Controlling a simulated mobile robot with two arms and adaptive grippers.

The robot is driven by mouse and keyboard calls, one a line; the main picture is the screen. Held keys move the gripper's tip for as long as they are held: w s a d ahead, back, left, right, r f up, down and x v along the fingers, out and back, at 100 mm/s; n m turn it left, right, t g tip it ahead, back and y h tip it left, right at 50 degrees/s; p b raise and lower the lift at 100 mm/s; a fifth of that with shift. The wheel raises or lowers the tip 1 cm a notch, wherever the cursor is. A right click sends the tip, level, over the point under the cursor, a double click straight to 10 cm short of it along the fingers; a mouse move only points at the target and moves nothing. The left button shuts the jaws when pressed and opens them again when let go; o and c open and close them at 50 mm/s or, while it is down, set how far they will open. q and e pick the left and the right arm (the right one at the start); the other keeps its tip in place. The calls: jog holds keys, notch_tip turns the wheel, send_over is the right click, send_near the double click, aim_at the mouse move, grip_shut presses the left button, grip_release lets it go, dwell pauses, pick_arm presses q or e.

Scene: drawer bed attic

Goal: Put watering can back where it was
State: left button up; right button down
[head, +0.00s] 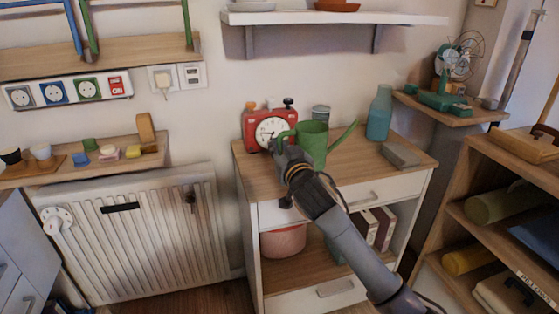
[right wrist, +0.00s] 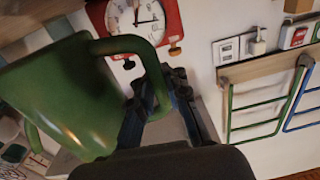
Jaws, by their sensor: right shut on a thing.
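The green watering can (head: 313,141) is at the top of the wooden cabinet (head: 262,178), its spout pointing right. Its body fills the left of the right wrist view (right wrist: 62,95). My right gripper (head: 277,146) is shut on the can's handle (right wrist: 120,44), at the can's left side. I cannot tell whether the can's base touches the cabinet top. The red clock (head: 268,128) stands just behind the handle and gripper. My left gripper is not in view.
A teal bottle (head: 380,113), a grey block (head: 401,155) and a small grey tin (head: 321,113) stand on the cabinet top. A white shelf (head: 335,18) hangs above. A radiator (head: 135,235) is at left, a wooden shelf unit (head: 480,165) at right.

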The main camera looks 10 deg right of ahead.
jog(key=f, duration=0.1)
jog(key=f+b, duration=0.1)
jog(key=f, duration=0.1)
jog(key=shift+w+d+f, duration=0.2)
jog(key=shift+d+f, duration=0.05)
jog(key=shift+f, duration=0.15)
jog(key=shift+r, duration=0.1)
jog(key=c, duration=1.3)
grip_release()
jog(key=shift+f, duration=0.2)
jog(key=shift+r, duration=0.15)
